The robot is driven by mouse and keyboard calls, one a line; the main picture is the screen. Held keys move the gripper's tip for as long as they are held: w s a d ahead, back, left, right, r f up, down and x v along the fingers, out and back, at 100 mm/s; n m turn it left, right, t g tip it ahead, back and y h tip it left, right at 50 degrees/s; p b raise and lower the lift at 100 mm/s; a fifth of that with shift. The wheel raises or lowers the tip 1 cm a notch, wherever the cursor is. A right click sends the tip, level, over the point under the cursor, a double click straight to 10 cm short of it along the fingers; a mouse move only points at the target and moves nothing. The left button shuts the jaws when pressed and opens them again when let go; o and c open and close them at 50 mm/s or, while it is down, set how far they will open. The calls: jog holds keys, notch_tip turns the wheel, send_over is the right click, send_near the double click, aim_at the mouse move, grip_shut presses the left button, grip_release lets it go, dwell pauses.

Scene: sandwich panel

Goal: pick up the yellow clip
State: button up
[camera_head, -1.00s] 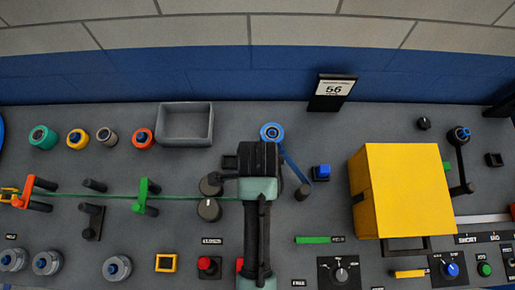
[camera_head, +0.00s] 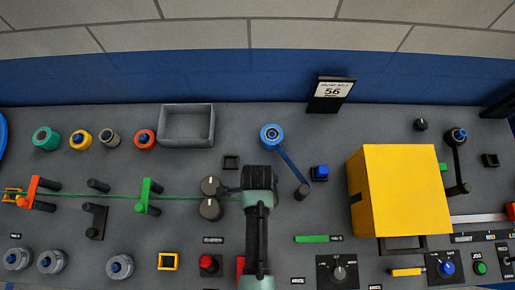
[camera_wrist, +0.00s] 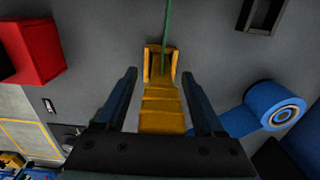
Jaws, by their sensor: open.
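The yellow clip (camera_wrist: 160,105) shows in the wrist view, stepped in shape, at the end of a taut green cord (camera_wrist: 166,30). My gripper (camera_wrist: 159,75) is open, with one dark finger on each side of the clip in the picture. A gap shows between the clip and each finger. I cannot tell whether the fingertips are down at the clip's height. In the head view, the green cord (camera_head: 110,196) runs right to my arm, which hides the clip there.
A blue round part (camera_wrist: 283,110) lies right of my fingers in the wrist view, and a red block (camera_wrist: 32,48) lies left. In the head view, two dark discs (camera_head: 210,209) flank the cord. A large yellow box (camera_head: 405,195) stands at right.

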grip_shut()
dwell(0.5)
notch_tip(320, 180, up, 10)
jog(key=shift+r+b, duration=0.1)
jog(key=shift+b, duration=0.35)
dwell(0.4)
jog(key=shift+r+p, duration=0.5)
jog(key=shift+p, duration=0.4)
